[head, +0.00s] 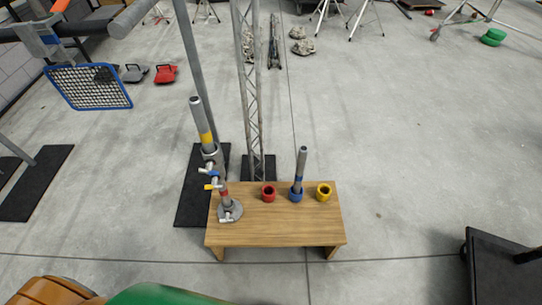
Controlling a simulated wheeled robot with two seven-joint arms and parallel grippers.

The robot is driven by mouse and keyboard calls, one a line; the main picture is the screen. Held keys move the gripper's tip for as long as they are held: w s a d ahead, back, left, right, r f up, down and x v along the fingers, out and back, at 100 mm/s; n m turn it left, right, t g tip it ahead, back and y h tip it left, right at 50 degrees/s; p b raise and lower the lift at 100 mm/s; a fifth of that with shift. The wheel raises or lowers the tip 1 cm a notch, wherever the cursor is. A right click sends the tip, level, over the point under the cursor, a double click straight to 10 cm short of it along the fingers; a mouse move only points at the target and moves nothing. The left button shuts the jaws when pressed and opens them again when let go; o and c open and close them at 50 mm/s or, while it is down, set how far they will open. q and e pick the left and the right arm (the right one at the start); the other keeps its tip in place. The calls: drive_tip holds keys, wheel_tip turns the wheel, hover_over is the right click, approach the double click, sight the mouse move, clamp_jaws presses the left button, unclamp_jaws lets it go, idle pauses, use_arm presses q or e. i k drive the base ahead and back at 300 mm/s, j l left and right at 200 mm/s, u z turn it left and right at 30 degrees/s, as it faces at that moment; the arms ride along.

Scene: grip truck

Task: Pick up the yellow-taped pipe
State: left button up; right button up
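The yellow-taped pipe (197,112) is a grey tube with a yellow band near its lower part. It stands slightly tilted at the top of a clamp stand (229,211) on the left end of a low wooden table (270,229). The clamps below it have blue, yellow and red marks. A grey pipe (302,160) with a blue band stands in a blue ring holder (297,196). A red ring holder (268,193) and a yellow ring holder (324,191) on the table look empty. Neither of my grippers is in view.
A lattice truss (251,90) and a grey pole (188,50) rise close behind the pipe. A blue-framed mesh panel (88,88) hangs at upper left. A black platform (500,270) stands at lower right. The floor right of the table is clear.

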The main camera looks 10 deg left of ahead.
sight(195, 103)
drive_tip(key=i+l+u, duration=0.2)
drive_tip(key=l, duration=0.15)
drive_tip(key=i+l+u, duration=0.2)
drive_tip(key=l, duration=0.15)
drive_tip(key=i+l+u, duration=0.2)
drive_tip(key=l, duration=0.2)
drive_tip(key=l+u, duration=0.2)
drive_tip(key=l, duration=0.2)
drive_tip(key=l+u, duration=0.2)
drive_tip(key=l, duration=0.25)
drive_tip(key=i, duration=0.05)
